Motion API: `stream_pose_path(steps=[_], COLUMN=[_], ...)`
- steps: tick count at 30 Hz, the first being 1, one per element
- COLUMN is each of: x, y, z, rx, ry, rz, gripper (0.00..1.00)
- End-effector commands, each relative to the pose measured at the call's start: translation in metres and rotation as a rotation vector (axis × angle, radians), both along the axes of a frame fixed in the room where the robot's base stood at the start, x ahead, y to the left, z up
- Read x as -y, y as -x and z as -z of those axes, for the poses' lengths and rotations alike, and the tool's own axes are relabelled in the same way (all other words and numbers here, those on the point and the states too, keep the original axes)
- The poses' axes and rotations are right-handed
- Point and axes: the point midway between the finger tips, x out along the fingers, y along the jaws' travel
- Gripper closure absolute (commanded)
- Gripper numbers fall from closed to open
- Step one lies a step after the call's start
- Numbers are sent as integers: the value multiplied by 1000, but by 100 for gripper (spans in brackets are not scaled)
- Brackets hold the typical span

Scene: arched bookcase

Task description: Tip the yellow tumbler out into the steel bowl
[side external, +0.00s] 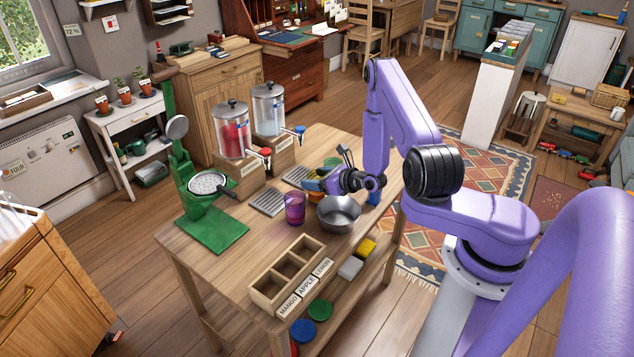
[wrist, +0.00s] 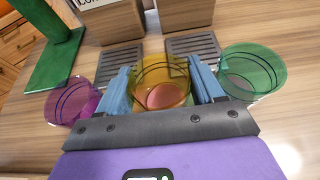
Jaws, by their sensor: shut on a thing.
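The clear yellow tumbler (wrist: 160,70) is between the blue fingers of my gripper (wrist: 165,88) in the wrist view, which press on both its sides. Its mouth faces the camera, and a rounded reddish patch (wrist: 166,96) shows inside; I cannot tell what it is. In the side view my gripper (side external: 315,184) is low over the table, just behind and left of the steel bowl (side external: 338,224). The tumbler is mostly hidden there behind the gripper and bowl. The bowl stands on the table, and what is in it cannot be made out.
A magenta tumbler (side external: 294,210) stands left of the bowl, and a green tumbler (wrist: 252,74) is close right of my fingers in the wrist view. Two drink dispensers (side external: 231,135) stand behind. A divided wooden box (side external: 288,272) lies at the table's front.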

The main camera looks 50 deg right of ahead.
Motion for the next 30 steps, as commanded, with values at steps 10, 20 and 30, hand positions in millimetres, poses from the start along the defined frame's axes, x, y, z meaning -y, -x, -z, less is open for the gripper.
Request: stream_pose_path(steps=[10, 20, 30], x=[-5, -20, -30], y=[16, 69, 96], z=[-43, -92, -105], rx=[0, -3, 2], ry=[-1, -5, 1], rz=[1, 8, 2], gripper=[76, 76, 76])
